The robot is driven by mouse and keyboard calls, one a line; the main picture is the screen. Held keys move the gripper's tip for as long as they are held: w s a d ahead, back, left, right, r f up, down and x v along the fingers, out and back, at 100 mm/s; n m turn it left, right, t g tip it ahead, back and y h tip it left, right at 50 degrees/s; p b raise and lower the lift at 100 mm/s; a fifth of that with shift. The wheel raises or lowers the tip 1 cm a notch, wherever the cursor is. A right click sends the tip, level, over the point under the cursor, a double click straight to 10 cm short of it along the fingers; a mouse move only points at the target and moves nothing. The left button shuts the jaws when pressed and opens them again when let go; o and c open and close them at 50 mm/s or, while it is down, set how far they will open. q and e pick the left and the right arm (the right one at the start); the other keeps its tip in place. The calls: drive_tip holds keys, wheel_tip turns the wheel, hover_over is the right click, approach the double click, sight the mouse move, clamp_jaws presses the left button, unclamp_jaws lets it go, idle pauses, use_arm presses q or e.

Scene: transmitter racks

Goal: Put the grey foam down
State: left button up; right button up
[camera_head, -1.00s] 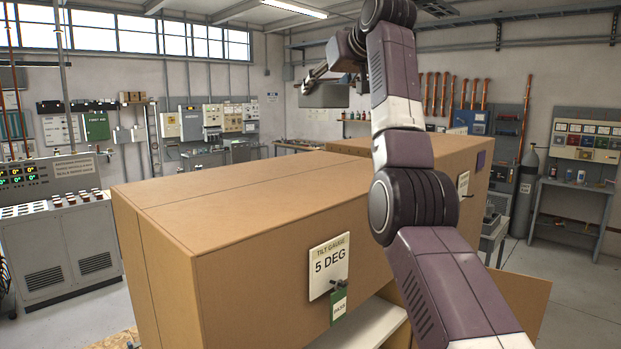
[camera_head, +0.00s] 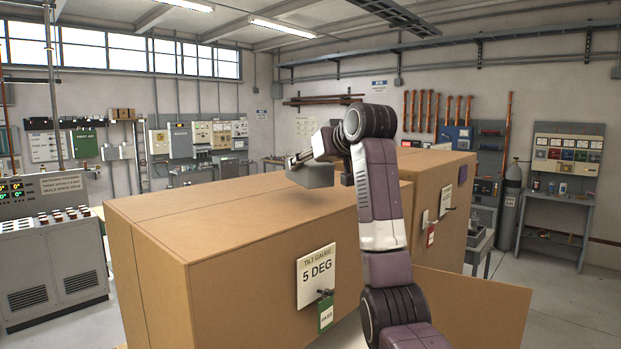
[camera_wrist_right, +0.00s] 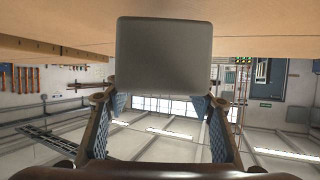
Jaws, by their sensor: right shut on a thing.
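The grey foam (camera_head: 316,176) is a plain block over the top of the near cardboard box (camera_head: 220,225), towards its far right part. My right gripper (camera_head: 300,158) is shut on it. In the right wrist view the foam (camera_wrist_right: 165,55) fills the upper middle, at the tips of the two fingers (camera_wrist_right: 163,103). Cardboard lies close behind the foam there. I cannot tell whether the foam touches the box top. My left gripper is not in view.
A second cardboard box (camera_head: 445,175) stands behind to the right. A tilt gauge card (camera_head: 316,275) and a green pass tag (camera_head: 325,313) are on the near box's front. An open flap (camera_head: 475,305) sticks out at lower right. The near box's top is otherwise bare.

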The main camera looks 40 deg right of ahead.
sight(310, 180)
drive_tip(key=shift+w+d+f, duration=0.1)
drive_tip(key=shift+f, duration=0.45)
wheel_tip(310, 180, down, 2)
drive_tip(key=shift+p, duration=0.3)
drive_tip(key=shift+f, duration=0.65)
drive_tip(key=o, duration=0.4)
drive_tip(key=shift+f, duration=0.1)
drive_tip(key=o, duration=0.4)
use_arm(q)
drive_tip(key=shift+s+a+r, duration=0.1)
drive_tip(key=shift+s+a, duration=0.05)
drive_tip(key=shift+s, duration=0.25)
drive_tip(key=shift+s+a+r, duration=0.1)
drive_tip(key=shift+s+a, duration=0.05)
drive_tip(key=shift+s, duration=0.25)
